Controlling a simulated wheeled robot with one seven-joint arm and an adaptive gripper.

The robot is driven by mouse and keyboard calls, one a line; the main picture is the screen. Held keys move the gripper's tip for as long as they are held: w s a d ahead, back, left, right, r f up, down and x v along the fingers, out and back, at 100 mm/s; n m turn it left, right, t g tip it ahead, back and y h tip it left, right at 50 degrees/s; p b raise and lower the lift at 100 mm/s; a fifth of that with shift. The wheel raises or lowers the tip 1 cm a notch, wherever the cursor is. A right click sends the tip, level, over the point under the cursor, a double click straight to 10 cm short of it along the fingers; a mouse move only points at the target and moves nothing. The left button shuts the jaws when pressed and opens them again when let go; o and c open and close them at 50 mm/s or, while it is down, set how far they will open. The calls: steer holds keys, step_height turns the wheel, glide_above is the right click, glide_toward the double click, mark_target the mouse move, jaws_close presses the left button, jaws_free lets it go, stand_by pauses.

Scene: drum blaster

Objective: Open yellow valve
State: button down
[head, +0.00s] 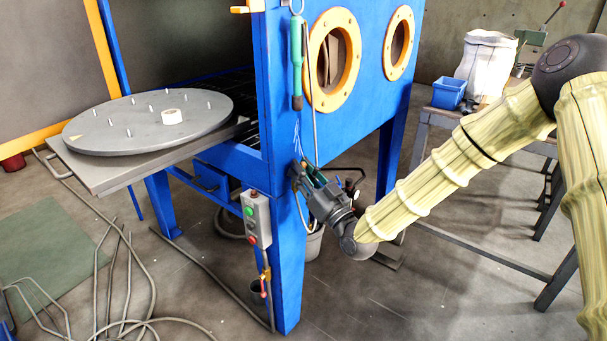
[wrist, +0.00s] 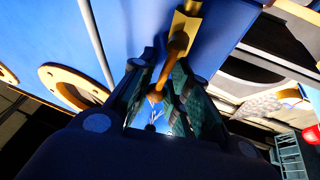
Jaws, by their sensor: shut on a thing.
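The yellow valve (wrist: 178,46) shows in the wrist view as a yellow-brown handle running from a square yellow mount on the blue cabinet down to a rounded end. My gripper (wrist: 160,98) has its two dark green-padded fingers on either side of the handle and is shut on it. In the head view my gripper (head: 303,178) is up against the front corner post of the blue cabinet (head: 285,240). There the valve is hidden or too small to make out.
A control box (head: 256,219) with buttons sits on the cabinet post, left of my gripper. A green-handled tool (head: 297,72) and hoses hang above. A round turntable (head: 150,125) sticks out at left. Hoses (head: 135,325) lie on the floor. A workbench (head: 460,118) stands at right.

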steer(key=shift+s+a+f+n, duration=0.1)
steer(key=shift+n, duration=0.2)
steer(key=c, duration=1.5)
jaws_free()
steer(key=shift+o, duration=0.2)
steer(key=v, duration=1.2)
